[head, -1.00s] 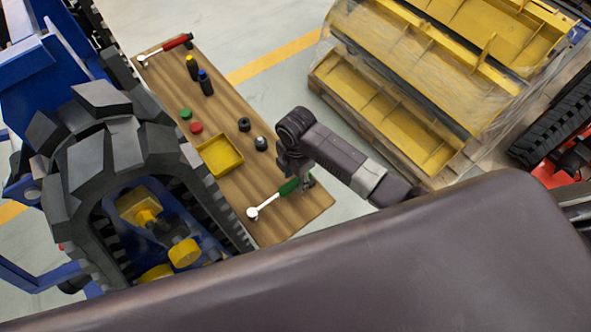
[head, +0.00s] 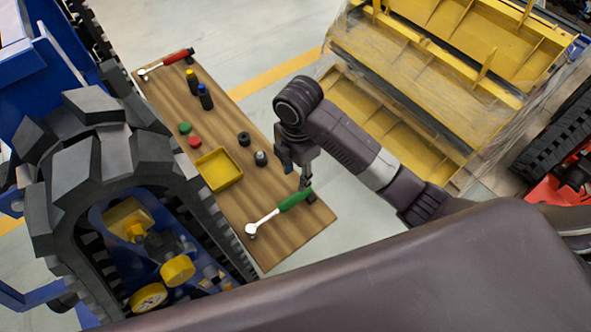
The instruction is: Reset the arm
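My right gripper (head: 298,180) is over the near right end of the wooden table (head: 282,242), pointing down. Its two fingers look apart, with table showing between them, and I see nothing held. A ratchet with a green handle (head: 295,199) lies on the table just below it. One fingertip overlaps the handle's end in the picture; I cannot tell whether they touch. My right arm reaches in from the right. My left gripper is not in view.
On the table are a yellow tray (head: 238,178), a red-handled ratchet (head: 178,57), yellow-topped and blue-topped bottles, green and red caps, and dark round parts. A tracked carrier (head: 85,165) stands close on the left. Yellow metal parts (head: 390,110) stand at the right.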

